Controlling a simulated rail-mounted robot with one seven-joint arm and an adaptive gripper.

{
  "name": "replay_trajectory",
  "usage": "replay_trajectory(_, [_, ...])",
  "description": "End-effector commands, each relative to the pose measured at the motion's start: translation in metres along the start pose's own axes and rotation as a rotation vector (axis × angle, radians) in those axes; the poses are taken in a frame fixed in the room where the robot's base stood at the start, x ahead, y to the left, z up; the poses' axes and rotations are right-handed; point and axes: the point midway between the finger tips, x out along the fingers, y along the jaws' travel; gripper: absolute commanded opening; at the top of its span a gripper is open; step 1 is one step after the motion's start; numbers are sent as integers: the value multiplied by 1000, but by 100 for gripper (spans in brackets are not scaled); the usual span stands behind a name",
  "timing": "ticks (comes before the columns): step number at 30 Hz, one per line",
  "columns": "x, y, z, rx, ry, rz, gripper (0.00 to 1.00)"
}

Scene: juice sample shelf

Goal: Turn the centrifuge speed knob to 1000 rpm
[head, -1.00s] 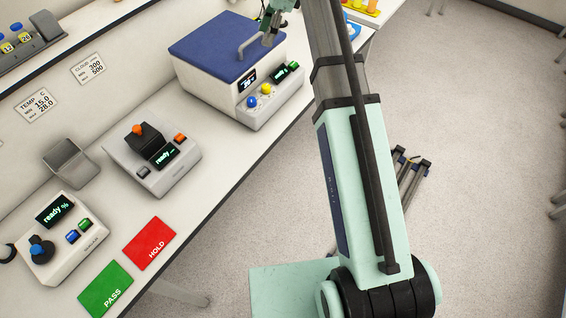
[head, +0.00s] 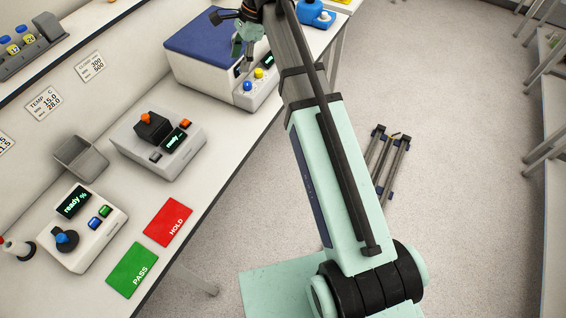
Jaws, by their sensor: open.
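The centrifuge appears to be the white box with a blue lid (head: 200,45) at the top of the head view. A blue knob (head: 248,86) and a yellow knob (head: 258,73) sit on its front panel. I cannot tell which one sets the speed, nor read any rpm value. My gripper (head: 238,36) is open, in front of the lid's right part and above the knobs in the picture. It looks apart from both knobs. My gripper and arm hide the lid handle and part of the panel displays.
On the bench stand a grey device with an orange knob (head: 146,118), a white device with a blue-topped knob (head: 62,238) and a grey open bin (head: 80,157). A red HOLD card (head: 168,222) and green PASS card (head: 132,270) lie near the edge.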

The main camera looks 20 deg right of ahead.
Motion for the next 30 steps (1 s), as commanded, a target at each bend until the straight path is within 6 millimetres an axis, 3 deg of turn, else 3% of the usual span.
replay_trajectory(30, [153,53,-90,-488,125,46,56])
